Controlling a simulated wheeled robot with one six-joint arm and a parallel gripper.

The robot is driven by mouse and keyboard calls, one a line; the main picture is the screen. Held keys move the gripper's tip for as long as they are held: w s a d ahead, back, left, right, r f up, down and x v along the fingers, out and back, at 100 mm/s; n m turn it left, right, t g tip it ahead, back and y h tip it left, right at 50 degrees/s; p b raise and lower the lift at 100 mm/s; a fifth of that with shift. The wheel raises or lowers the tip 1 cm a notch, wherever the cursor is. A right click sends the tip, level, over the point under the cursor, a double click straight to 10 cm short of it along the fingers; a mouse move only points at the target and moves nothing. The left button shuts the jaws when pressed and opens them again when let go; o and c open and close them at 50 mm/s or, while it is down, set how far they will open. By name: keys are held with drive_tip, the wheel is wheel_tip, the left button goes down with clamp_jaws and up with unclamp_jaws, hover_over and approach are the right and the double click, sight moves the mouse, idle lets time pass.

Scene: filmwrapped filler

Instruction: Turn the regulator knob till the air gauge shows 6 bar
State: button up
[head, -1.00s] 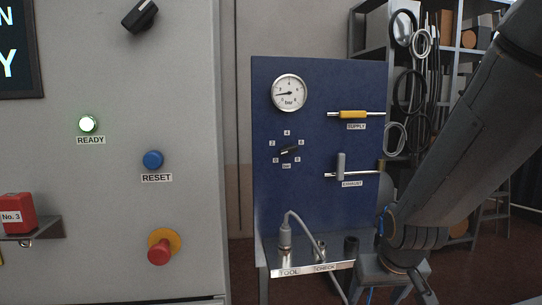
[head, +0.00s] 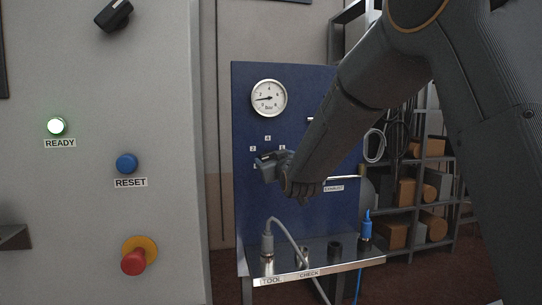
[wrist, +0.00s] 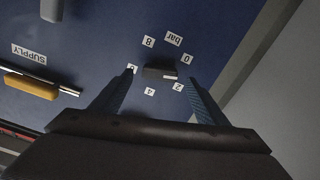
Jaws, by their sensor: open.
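The air gauge (head: 269,98) is a round white dial high on the blue panel (head: 300,88). Its needle points left, near the low-left part of the scale; the exact figure is too small to read. The regulator knob (wrist: 159,73) is a dark bar lying between my fingers in the wrist view, ringed by labels 0, 2, 4, 6, 8 and bar. My gripper (wrist: 161,77) is open, one finger on each side of the knob, with gaps showing. The left finger partly covers the 6 label. In the head view, my gripper (head: 268,166) hides the knob.
A yellow supply valve handle (wrist: 32,87) lies left in the wrist view. Below the panel is a metal shelf (head: 345,257) with a grey tool and a blue connector (head: 366,228). The grey cabinet (head: 170,80) stands close on the left, with a red stop button (head: 134,262).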

sight(270, 156)
drive_tip(key=shift+p+x, duration=0.4)
drive_tip(key=shift+x, duration=1.3)
drive_tip(key=c, duration=1)
drive_tip(key=shift+c, duration=0.2)
